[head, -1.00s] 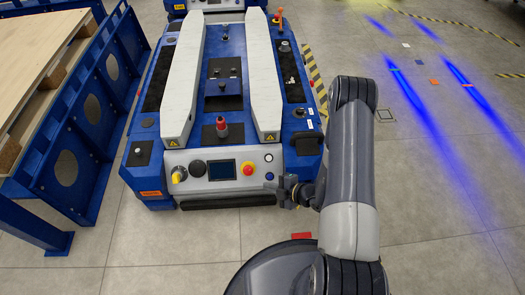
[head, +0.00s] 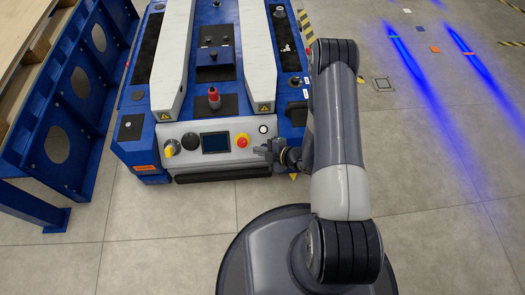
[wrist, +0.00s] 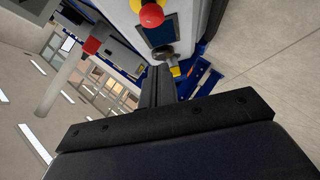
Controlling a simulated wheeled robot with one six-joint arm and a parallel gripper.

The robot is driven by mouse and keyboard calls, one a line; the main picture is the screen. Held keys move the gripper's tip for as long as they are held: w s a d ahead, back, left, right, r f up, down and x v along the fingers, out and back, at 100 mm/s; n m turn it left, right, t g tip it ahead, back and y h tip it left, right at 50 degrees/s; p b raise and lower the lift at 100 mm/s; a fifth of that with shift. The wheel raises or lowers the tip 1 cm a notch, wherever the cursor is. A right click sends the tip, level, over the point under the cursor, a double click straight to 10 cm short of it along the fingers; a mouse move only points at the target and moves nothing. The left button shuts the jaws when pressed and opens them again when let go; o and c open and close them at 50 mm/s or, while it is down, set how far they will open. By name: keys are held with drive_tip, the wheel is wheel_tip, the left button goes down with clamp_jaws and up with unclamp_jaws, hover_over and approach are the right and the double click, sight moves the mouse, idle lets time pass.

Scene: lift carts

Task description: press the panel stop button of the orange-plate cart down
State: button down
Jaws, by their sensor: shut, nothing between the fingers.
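The orange-plate cart is the blue cart (head: 130,150) with an orange plate (head: 145,168) at its front left corner. Its sloped white front panel carries the stop button (head: 242,140), a red mushroom head on a yellow ring, right of a dark screen (head: 215,143). In the wrist view the stop button (wrist: 151,14) shows at the top, beyond the fingertips. My gripper (head: 264,150) is shut and empty, just right of and slightly below the button in the head view. The dark fingers (wrist: 160,80) also show in the wrist view. I see no contact with the button.
A yellow knob (head: 170,148) and a black round knob (head: 190,142) sit left of the screen. Another red button (head: 213,96) stands on the cart's deck. A blue rack (head: 75,110) stands close on the left. The floor at right is open.

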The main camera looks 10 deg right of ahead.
sight(239, 144)
drive_tip(key=shift+w+a+f+b, duration=0.55)
drive_tip(key=shift+w+a+f, duration=0.15)
drive_tip(key=shift+w+f, duration=0.35)
drive_tip(key=shift+w+a+f+b, duration=0.55)
drive_tip(key=shift+w+a+f, duration=0.3)
drive_tip(key=shift+w, duration=0.25)
drive_tip(key=shift+w+a+f+b, duration=0.55)
drive_tip(key=shift+w+a+f, duration=0.05)
drive_tip(key=shift+w+f, duration=0.5)
